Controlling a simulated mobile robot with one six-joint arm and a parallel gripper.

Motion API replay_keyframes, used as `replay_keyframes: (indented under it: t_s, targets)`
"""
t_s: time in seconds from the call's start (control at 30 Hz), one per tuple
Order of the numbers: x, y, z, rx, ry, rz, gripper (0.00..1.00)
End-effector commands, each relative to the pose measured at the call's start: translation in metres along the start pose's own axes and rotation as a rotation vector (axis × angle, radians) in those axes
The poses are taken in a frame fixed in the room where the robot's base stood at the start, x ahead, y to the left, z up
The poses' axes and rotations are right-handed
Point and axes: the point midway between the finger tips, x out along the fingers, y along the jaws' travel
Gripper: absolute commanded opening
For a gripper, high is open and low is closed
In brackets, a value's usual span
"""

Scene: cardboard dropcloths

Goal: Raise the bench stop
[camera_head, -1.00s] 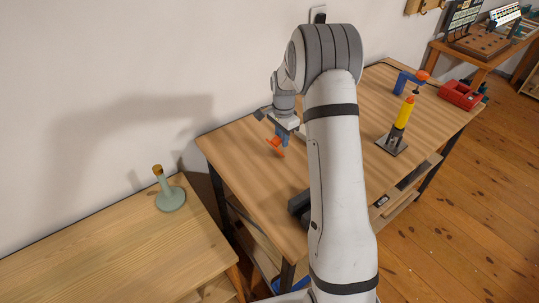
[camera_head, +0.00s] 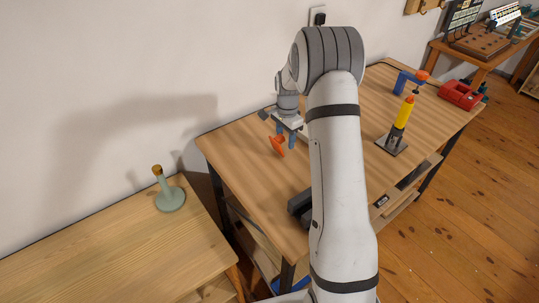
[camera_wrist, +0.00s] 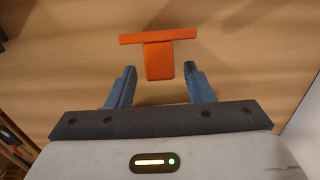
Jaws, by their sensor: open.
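The bench stop, an orange T-shaped piece (camera_head: 277,147), stands at the wooden workbench's left part in the head view. It also shows in the wrist view (camera_wrist: 158,37), with its crossbar beyond my fingertips and its stem pointing back toward my gripper. My gripper (camera_head: 286,134) hangs over the bench right beside the stop. Its two blue fingers are apart in the wrist view (camera_wrist: 160,72). The end of the stem lies between the fingertips in the picture, with a gap on each side. I cannot tell the height difference between fingers and stop.
On the workbench (camera_head: 240,160) stand a yellow-topped tool on a dark base (camera_head: 399,125), a blue and orange clamp (camera_head: 406,82) and a red box (camera_head: 461,95). A dark block (camera_head: 298,204) lies at the front edge. A green bottle-like object (camera_head: 167,191) stands on the lower left table.

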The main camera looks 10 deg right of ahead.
Motion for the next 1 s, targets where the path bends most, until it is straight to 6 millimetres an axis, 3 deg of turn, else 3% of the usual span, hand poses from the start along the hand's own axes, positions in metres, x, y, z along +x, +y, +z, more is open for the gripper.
replay_keyframes:
  t_s: [0.37, 1.0]
  targets:
    - [-0.004, -0.001, 0.000, 0.000, 0.001, -0.002, 0.47]
    - [-0.055, -0.001, 0.000, 0.000, 0.001, -0.003, 0.47]
